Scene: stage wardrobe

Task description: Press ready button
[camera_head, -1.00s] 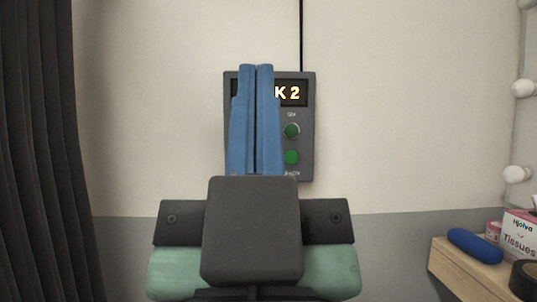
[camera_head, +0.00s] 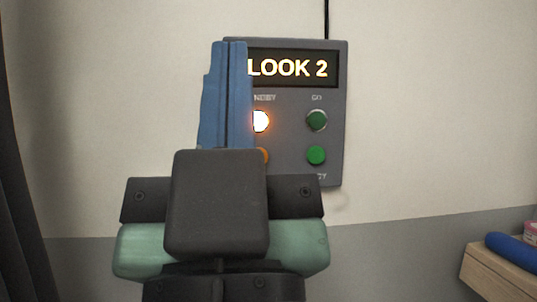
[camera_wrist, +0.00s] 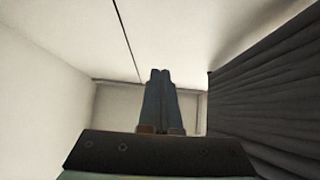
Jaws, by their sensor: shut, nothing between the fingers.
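A grey wall panel (camera_head: 334,110) is in the head view, with a lit display (camera_head: 290,68) reading "LOOK 2". A green button (camera_head: 316,155) sits at its lower right, above a label partly hidden by my gripper. My gripper (camera_head: 229,44), with blue fingers, is shut and empty. It stands in front of the panel's left side and hides part of it. The green button is in clear sight to the right of the fingers. In the wrist view the closed fingers (camera_wrist: 160,74) point away from the camera, and the panel cannot be made out.
Above the green button is a dark green lamp (camera_head: 317,120) labelled GO. A glowing lamp (camera_head: 261,121) and an orange button (camera_head: 265,155) are partly hidden by my gripper. A wooden shelf (camera_head: 490,268) with a blue roll (camera_head: 512,249) is at right, a dark curtain (camera_head: 22,220) at left.

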